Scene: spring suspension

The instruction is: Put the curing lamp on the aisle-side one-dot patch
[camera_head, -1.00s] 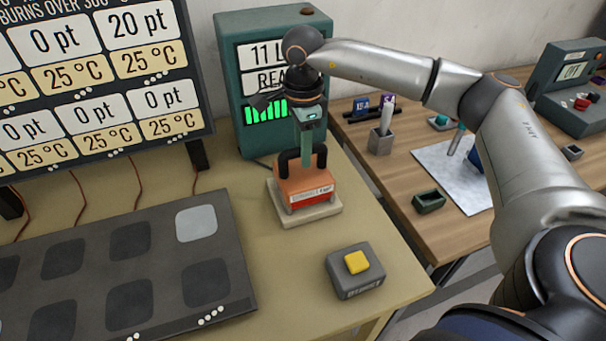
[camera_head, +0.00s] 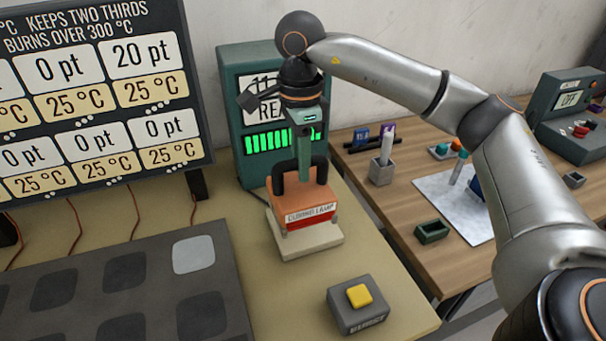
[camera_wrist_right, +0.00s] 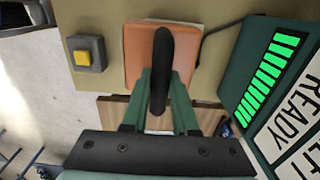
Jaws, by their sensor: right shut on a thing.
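The curing lamp (camera_head: 305,196) is an orange block with a black loop handle and a "CURING LAMP" label. It is upright over a pale square pad (camera_head: 307,249) and looks raised slightly above it. My right gripper (camera_head: 304,168) is shut on the handle from above. In the right wrist view, its green fingers (camera_wrist_right: 160,100) flank the black handle over the orange lamp top (camera_wrist_right: 137,55). The dark patch board (camera_head: 228,286) lies at the left, with several dark patches and one pale patch (camera_head: 193,254). Its dot marks are outside the frame, so I cannot identify the one-dot patch. My left gripper is not in view.
A grey box with a yellow button (camera_head: 359,295) stands in front of the pad. A green "READY" cabinet (camera_head: 230,100) stands close behind the lamp. The display panel (camera_head: 95,95) rises behind the board. Bare tabletop (camera_head: 262,290) lies between board and button box.

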